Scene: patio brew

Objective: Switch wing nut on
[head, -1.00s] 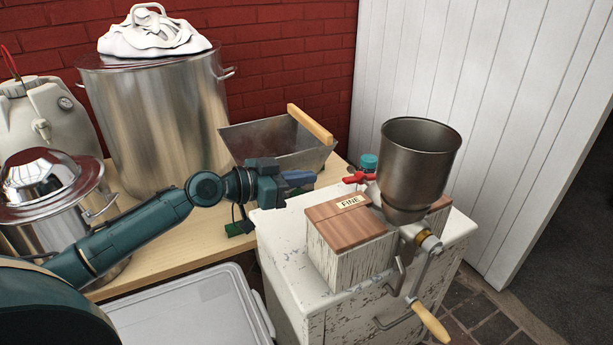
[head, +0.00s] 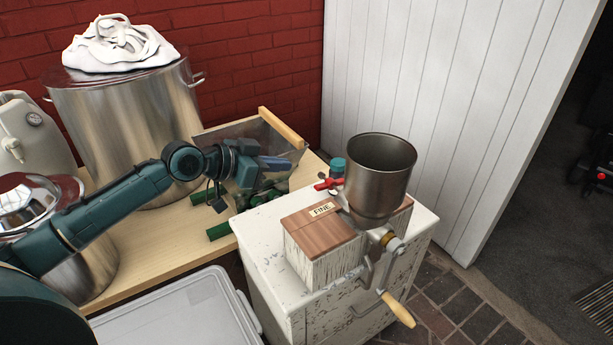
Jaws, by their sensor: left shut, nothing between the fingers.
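A small red winged part (head: 328,184), which looks like the wing nut, sits at the left side of the metal funnel (head: 381,165) of the hand-cranked mill. I cannot tell from this view which position it is set to. My left gripper (head: 288,163) is shut and empty. It shows to the left of the red part and slightly higher in the picture, apart from it, in front of the open metal hopper. My right gripper is not in view.
The mill's wooden box (head: 318,236), labelled FINE, stands on a worn white cabinet (head: 262,262). A teal-capped jar (head: 338,167) is just behind the red part. A metal hopper (head: 230,134) and large pot (head: 130,130) stand behind my left arm. A grey-lidded bin (head: 180,310) is in front.

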